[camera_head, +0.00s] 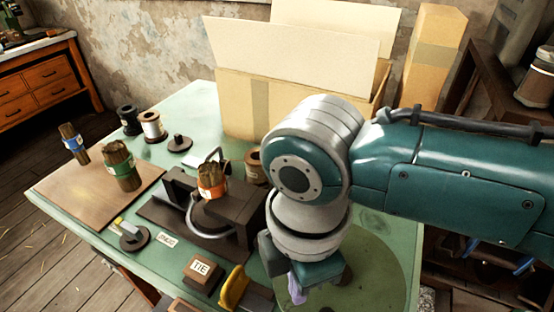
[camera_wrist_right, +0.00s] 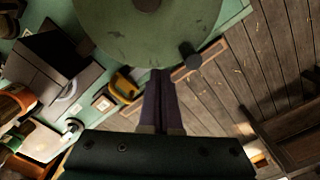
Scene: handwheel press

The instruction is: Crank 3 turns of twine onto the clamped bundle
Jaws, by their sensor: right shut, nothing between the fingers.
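The bundle (camera_head: 212,182) of brown sticks with an orange band stands upright in the dark press (camera_head: 225,218), inside a curved metal arm. The green round handwheel (camera_head: 385,265) lies at the table's right front, partly hidden by my right arm. It also shows in the right wrist view (camera_wrist_right: 135,32), with a dark knob (camera_wrist_right: 190,55) near its rim. My right gripper (camera_head: 297,287) is over the wheel's left side in the head view. Its purple fingers (camera_wrist_right: 161,78) are shut and empty, apart from the knob. My left gripper is not in view.
Two more bundles, blue-banded (camera_head: 73,143) and green-banded (camera_head: 122,167), stand on a wooden board (camera_head: 75,195). Dark (camera_head: 129,120) and pale (camera_head: 152,126) spools are behind them. A TIE block (camera_head: 201,273) and yellow handle (camera_head: 232,288) sit in front. An open cardboard box (camera_head: 240,105) stands behind.

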